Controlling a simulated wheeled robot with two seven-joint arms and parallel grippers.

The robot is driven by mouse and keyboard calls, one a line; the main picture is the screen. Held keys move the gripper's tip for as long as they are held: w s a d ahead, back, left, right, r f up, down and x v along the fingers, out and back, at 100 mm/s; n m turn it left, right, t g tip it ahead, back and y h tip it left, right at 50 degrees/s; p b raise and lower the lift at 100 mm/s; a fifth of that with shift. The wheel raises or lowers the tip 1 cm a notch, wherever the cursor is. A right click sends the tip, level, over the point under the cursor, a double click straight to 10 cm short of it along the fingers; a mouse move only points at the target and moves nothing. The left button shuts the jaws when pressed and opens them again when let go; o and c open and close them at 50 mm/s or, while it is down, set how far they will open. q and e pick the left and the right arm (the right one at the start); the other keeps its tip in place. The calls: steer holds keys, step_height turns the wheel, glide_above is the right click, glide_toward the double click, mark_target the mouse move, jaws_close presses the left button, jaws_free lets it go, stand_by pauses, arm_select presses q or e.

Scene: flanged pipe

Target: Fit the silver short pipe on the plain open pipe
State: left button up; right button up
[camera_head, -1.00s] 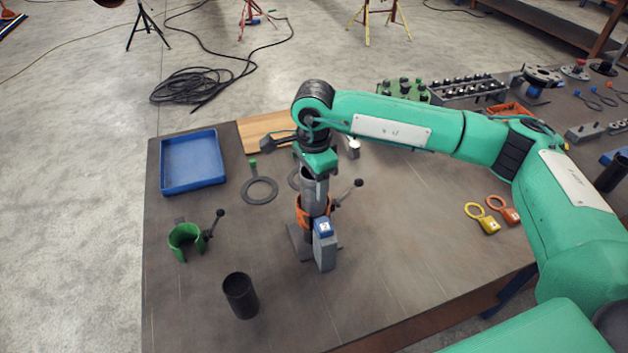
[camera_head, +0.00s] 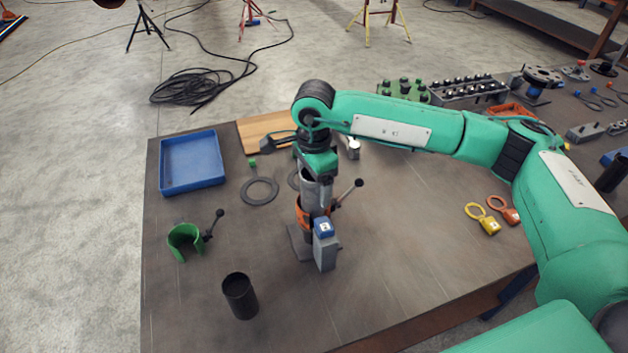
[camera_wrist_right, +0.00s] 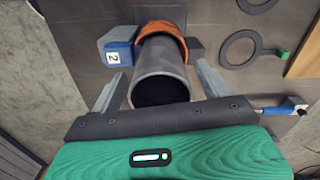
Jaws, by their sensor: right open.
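A silver-grey pipe (camera_head: 311,192) stands upright in an orange clamp collar (camera_head: 303,215) on a grey stand marked 2 (camera_head: 325,250). In the right wrist view the same pipe (camera_wrist_right: 160,82) shows its dark open end toward me, with the orange collar (camera_wrist_right: 163,32) around its far part. My right gripper (camera_wrist_right: 160,88) is open, with one finger on each side of the pipe. In the head view the gripper (camera_head: 318,180) is over the pipe's top. Whether a second pipe sits inside or below it I cannot tell. My left gripper is out of view.
A black open pipe (camera_head: 240,297) stands at the front left of the table. A green open clamp (camera_head: 186,241) and a blue tray (camera_head: 192,162) are at the left. Yellow and orange tagged rings (camera_head: 484,218) lie at the right. The front middle table is clear.

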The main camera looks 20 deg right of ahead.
step_height(320, 180, up, 23)
steer(key=shift+p, duration=0.4)
steer(key=shift+f, duration=0.1)
